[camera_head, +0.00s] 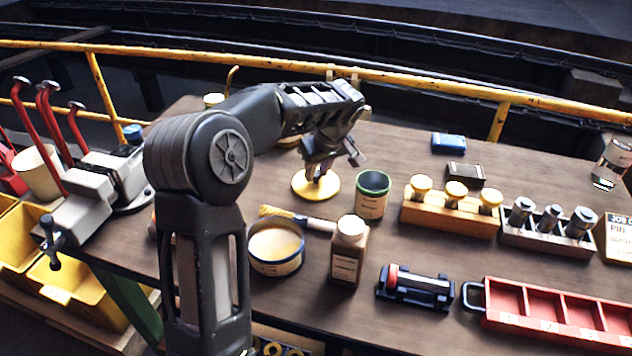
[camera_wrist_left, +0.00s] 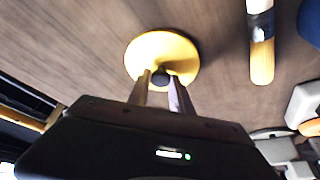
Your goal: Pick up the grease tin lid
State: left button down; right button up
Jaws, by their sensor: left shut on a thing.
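The grease tin lid (camera_head: 316,190) is a round yellow disc with a dark knob at its centre. It lies flat at the table surface behind the brush; I cannot tell whether it touches the wood. My left gripper (camera_head: 319,171) points down over it and is shut on the knob. The left wrist view shows the lid (camera_wrist_left: 178,50) with the two fingers (camera_wrist_left: 160,84) on either side of the knob. An open round tin (camera_head: 277,267) with pale yellow contents stands nearer. My right gripper is not in view.
A wooden block with yellow-topped pieces (camera_head: 449,219) and a red tray (camera_head: 553,335) are to the right. A vise (camera_head: 92,192) is at left.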

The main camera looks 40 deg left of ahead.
aim_at(317, 174)
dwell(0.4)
pick_arm(q)
notch_tip(317, 174, up, 10)
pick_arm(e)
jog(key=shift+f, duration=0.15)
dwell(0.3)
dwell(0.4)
